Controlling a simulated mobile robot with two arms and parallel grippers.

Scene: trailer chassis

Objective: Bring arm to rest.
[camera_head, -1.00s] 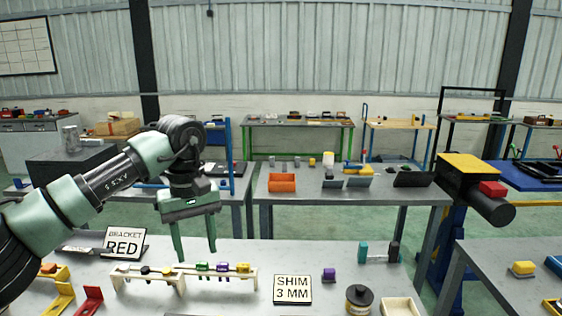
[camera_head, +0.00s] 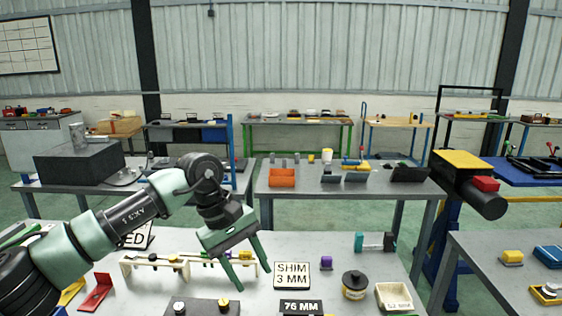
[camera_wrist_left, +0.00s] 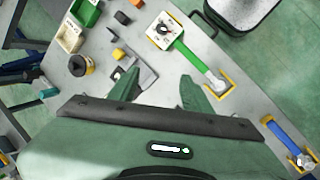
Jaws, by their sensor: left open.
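My left arm comes in from the left in the head view. Its green gripper (camera_head: 254,277) hangs tilted over the near grey workbench (camera_head: 330,250), with two fingers spread apart and nothing between them. The fingertips are just left of the "SHIM 3 MM" sign (camera_head: 292,275) in the picture; I cannot tell their exact height above the bench. In the left wrist view the open fingers (camera_wrist_left: 158,80) point toward the bench surface, with small parts beyond them. My right gripper is not in view.
A cream rack (camera_head: 150,262) stands partly behind the gripper. A purple block (camera_head: 326,262), a black-topped yellow spool (camera_head: 355,284), a cream bin (camera_head: 394,297) and a "76 MM" sign (camera_head: 300,307) are on the bench. A red bracket (camera_head: 97,291) lies left. Bare bench lies beyond the signs.

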